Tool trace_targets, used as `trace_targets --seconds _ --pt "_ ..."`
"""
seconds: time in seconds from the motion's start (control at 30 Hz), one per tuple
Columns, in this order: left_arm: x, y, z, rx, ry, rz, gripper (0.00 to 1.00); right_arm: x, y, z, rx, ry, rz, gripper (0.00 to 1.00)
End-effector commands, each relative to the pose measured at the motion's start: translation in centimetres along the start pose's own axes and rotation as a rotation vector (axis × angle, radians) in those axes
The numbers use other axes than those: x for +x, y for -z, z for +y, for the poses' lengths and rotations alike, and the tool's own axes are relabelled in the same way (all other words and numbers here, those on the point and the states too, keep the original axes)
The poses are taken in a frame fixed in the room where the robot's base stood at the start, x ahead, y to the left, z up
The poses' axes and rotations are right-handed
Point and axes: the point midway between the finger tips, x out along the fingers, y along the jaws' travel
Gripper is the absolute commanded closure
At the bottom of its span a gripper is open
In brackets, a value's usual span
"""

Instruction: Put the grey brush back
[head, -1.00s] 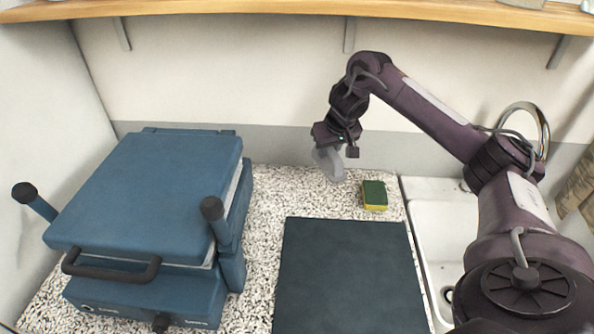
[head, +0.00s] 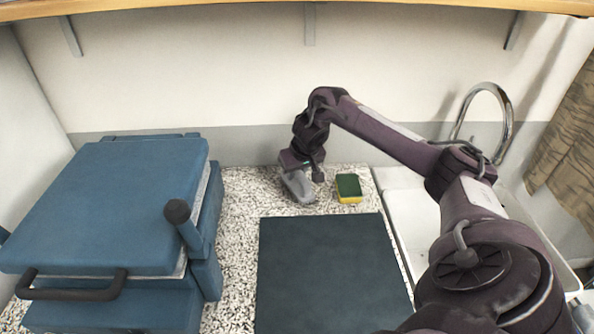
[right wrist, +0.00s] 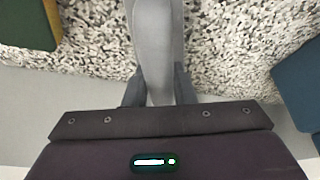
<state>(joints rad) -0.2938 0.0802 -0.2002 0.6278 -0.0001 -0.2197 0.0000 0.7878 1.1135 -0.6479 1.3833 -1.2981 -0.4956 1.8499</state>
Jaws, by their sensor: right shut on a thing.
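The grey brush (head: 299,187) is at the back of the speckled counter, just left of the sponge. My right gripper (head: 294,172) is shut on it, and the brush hangs down from the jaws at or just above the counter; I cannot tell whether it touches. In the right wrist view the brush (right wrist: 155,45) runs up from between the two fingers (right wrist: 158,88), over the speckled surface. My left gripper is not in view.
A green and yellow sponge (head: 348,188) lies right of the brush. A dark board (head: 325,270) lies in front. A blue press-like machine (head: 110,205) stands left, a white sink (head: 408,210) with a tap (head: 509,125) right. A wooden shelf (head: 300,7) runs above.

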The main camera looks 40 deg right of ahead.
Motion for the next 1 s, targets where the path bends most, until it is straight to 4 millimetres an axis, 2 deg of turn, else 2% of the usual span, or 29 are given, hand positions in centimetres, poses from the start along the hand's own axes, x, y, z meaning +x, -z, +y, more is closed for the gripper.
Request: trace_targets --seconds 0.17,0.2,0.37,0.63,0.73,0.87,1.0 --pt "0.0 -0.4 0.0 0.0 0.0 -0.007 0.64 0.1 -0.1 0.0 0.0 0.0 0.0 0.98" --pt "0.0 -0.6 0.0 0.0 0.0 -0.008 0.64 0.2 -0.1 0.0 0.0 0.0 -0.001 0.74" --pt "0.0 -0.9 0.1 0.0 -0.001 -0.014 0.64 0.1 -0.1 0.0 0.0 0.0 0.0 0.55" --pt "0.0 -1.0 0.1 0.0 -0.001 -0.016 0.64 0.1 0.0 0.0 0.0 0.0 0.001 0.55" --pt "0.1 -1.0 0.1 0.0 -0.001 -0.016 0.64 -0.6 0.1 0.0 0.001 0.001 0.002 0.55" --pt "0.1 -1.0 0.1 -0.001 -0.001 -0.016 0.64 -2.6 0.1 0.0 -0.001 0.0 0.004 0.55" --pt "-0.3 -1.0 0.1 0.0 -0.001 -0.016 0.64 -5.9 0.2 0.0 -0.002 -0.001 0.006 0.55"
